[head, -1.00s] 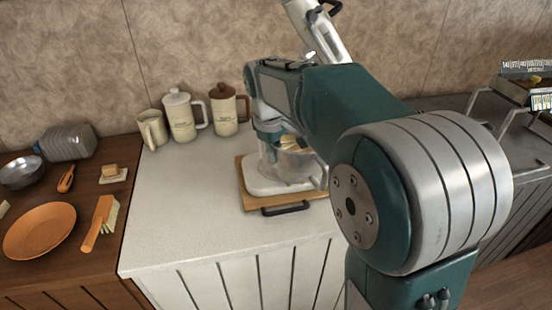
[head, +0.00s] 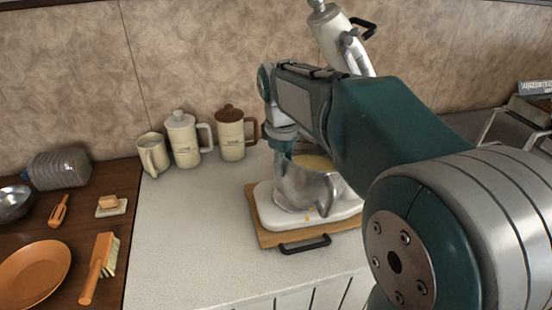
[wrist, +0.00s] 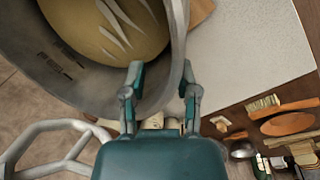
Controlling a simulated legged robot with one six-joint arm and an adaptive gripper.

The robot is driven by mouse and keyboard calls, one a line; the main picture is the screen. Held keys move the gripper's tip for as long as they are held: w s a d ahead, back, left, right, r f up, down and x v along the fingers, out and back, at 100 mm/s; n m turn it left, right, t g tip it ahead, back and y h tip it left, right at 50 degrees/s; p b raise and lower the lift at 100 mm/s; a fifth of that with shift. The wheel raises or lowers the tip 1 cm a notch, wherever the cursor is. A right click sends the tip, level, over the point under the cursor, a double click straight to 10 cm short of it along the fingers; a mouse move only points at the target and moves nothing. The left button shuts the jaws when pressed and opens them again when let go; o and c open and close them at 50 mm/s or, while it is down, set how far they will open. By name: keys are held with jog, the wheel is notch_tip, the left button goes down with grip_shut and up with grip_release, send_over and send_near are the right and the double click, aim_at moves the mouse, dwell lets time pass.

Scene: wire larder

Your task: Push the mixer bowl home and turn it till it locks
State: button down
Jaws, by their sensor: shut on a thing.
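The metal mixer bowl (head: 298,188), with pale yellow dough (wrist: 110,30) inside, stands on the mixer's white base (head: 345,207). Its handle (head: 329,192) shows at the right. The mixer's white head (head: 335,40) is tilted up behind my arm. My gripper (wrist: 162,72) is shut on the bowl's rim, one finger inside and one outside; the bowl (wrist: 172,35) fills the upper left of the wrist view. In the head view the fingers are largely hidden. How the bowl's foot sits in the base is hidden.
The mixer stands on a wooden board (head: 268,238) with a black handle (head: 305,245). Two lidded canisters (head: 184,145) and a cream jug (head: 152,157) stand behind at left. A brown table with a plate (head: 32,275) and brush (head: 100,262) is farther left. The white counter in front is clear.

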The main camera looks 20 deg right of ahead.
aim_at(288, 184)
jog(key=shift+d+f, duration=0.15)
jog(key=shift+f, duration=0.9)
jog(key=shift+d+f, duration=0.2)
jog(key=shift+f, duration=0.9)
jog(key=shift+d+f, duration=0.15)
jog(key=shift+f, duration=0.9)
